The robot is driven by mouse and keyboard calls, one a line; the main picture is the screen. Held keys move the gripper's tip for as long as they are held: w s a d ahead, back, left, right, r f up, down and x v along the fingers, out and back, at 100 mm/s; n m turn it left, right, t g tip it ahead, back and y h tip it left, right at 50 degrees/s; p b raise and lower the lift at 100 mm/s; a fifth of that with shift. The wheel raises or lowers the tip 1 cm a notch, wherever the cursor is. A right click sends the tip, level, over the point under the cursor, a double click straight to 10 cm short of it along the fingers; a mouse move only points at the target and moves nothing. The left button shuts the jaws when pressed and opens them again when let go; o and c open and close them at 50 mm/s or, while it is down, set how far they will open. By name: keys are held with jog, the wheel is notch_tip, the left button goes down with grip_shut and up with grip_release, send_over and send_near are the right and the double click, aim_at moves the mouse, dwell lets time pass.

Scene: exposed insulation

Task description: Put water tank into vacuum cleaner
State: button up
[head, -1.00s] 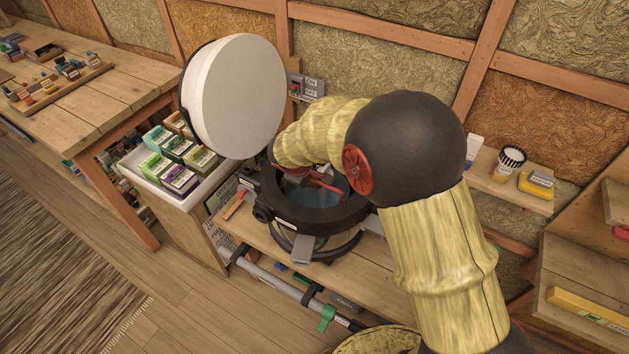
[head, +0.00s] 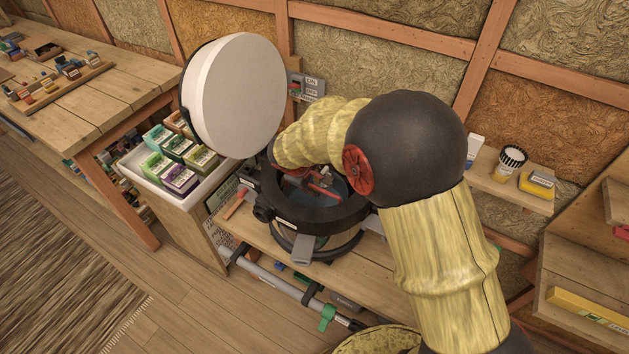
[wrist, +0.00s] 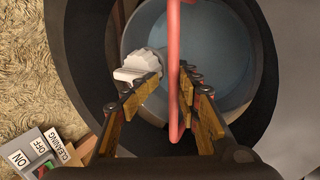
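The black vacuum cleaner (head: 318,220) stands on a low wooden shelf with its round pale lid (head: 240,95) tilted up. The water tank (wrist: 228,62), a bluish round vessel with a red handle (wrist: 173,60), sits within the dark round opening of the vacuum. In the head view the handle (head: 322,189) shows beside my wrist, over the opening. My gripper (wrist: 171,72) points down into the opening. Its two fingers stand apart on either side of the handle, with a gap to the left finger. Whether the right finger touches it is unclear. The tank's underside is hidden.
A white tray of coloured boxes (head: 180,160) stands left of the vacuum. A switch panel (head: 307,88) is on the wall behind. A small wall shelf (head: 510,192) is at right. A grey tube (head: 285,285) runs below the vacuum. Open floor lies at left.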

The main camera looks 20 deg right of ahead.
jog(key=v, duration=1.2)
jog(key=shift+m+g+y, duration=0.3)
jog(key=shift+m+g, duration=0.4)
jog(key=shift+m, duration=0.1)
jog(key=s, duration=0.2)
jog(key=s+f, duration=0.1)
jog(key=s, duration=0.1)
jog(key=s+f, duration=0.1)
jog(key=s, duration=0.1)
jog(key=shift+s+a, duration=0.1)
jog(key=shift+s, duration=0.05)
jog(key=s+d+r+m+t+y+p, duration=0.1)
jog(key=s+d+r+m, duration=0.2)
jog(key=s+r, duration=0.5)
jog(key=s+d+r+m+t+y+p, duration=0.1)
jog(key=s+r+m, duration=0.3)
jog(key=s+r, duration=0.5)
jog(key=s+d+t+y, duration=0.1)
jog(key=s, duration=0.2)
jog(key=shift+s+d+p, duration=0.3)
jog(key=shift+s+d, duration=0.05)
jog(key=shift+s, duration=0.05)
